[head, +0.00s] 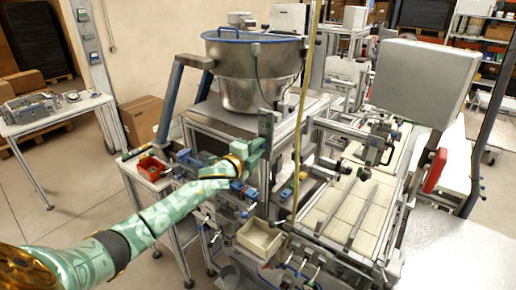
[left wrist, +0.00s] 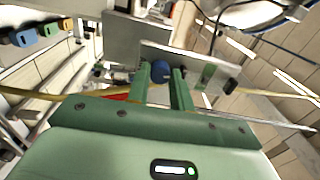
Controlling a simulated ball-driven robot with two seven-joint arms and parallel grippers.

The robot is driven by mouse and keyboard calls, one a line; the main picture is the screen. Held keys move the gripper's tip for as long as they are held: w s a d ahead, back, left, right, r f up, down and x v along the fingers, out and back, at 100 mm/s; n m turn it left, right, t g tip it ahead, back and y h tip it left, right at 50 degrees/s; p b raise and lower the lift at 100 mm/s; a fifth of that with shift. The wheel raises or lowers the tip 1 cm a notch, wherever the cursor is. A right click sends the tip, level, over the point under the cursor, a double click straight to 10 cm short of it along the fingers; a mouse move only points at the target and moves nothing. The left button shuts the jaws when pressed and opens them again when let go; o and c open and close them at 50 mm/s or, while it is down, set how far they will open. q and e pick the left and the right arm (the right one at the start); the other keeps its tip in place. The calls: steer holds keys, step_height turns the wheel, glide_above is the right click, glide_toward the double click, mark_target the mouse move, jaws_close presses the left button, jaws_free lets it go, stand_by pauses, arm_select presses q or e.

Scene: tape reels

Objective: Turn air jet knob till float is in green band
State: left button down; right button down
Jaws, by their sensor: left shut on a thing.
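My left gripper (head: 258,150) reaches in from the left to the machine frame below the steel bowl. In the left wrist view its two green fingers (left wrist: 160,80) are shut on a round blue knob (left wrist: 158,70), which sits on a grey metal plate (left wrist: 222,71). A small gauge with a green patch (left wrist: 205,76) is on the same plate, right of the fingers. The float inside it is too small to make out. In the head view the knob is hidden by the gripper. My right gripper is in neither view.
A large steel bowl (head: 252,75) with a blue rim stands above the gripper. A red bin (head: 151,168) is left of it and a beige tray (head: 259,238) below. A yellow hose (head: 301,110) hangs close on the right. Conveyor lanes (head: 352,205) lie further right.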

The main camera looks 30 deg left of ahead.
arm_select(q)
steer(key=shift+m, duration=0.3)
steer(key=shift+f, duration=0.1)
steer(key=c, duration=1.2)
jaws_free()
steer(key=shift+c, duration=0.2)
